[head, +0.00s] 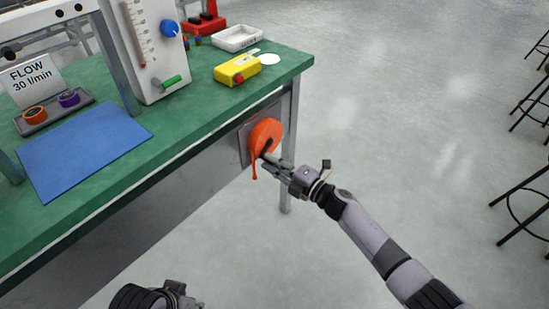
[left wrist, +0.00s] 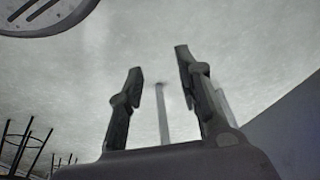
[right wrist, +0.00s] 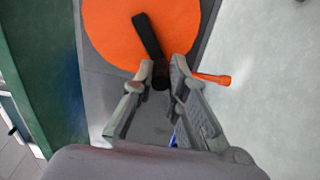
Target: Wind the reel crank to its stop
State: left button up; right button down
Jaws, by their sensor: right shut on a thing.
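The orange reel (head: 265,133) is mounted on a grey plate on the side of the green-topped bench. It also shows large in the right wrist view (right wrist: 110,30). A dark crank arm (right wrist: 148,38) crosses the reel and ends in a dark handle (right wrist: 160,78), low on the reel in that view. My right gripper (head: 268,158) is shut on the crank handle; its fingertips (right wrist: 162,74) lie on either side of it. An orange tail (right wrist: 212,78) sticks out from the reel. My left gripper (left wrist: 158,75) is open and empty, away from the reel.
On the bench (head: 175,130) stand a white flow meter panel (head: 150,50), a yellow box (head: 237,70), a white tray (head: 238,37), a blue mat (head: 85,148) and a small tray of rolls (head: 55,110). A bench leg (head: 287,190) is near my right gripper.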

jog(key=shift+s+a+r+m+p, duration=0.15)
jog(key=shift+r+m+p, duration=0.25)
jog(key=shift+m+p, duration=0.5)
pick_arm(q)
jog(key=shift+w+d+f, duration=0.15)
jog(key=shift+w+f, duration=0.2)
jog(key=shift+w, duration=0.2)
pick_arm(e)
jog(key=shift+r+m, duration=0.1)
jog(key=shift+m, duration=0.4)
jog(key=c, duration=1.6)
grip_release()
jog(key=v, duration=1.2)
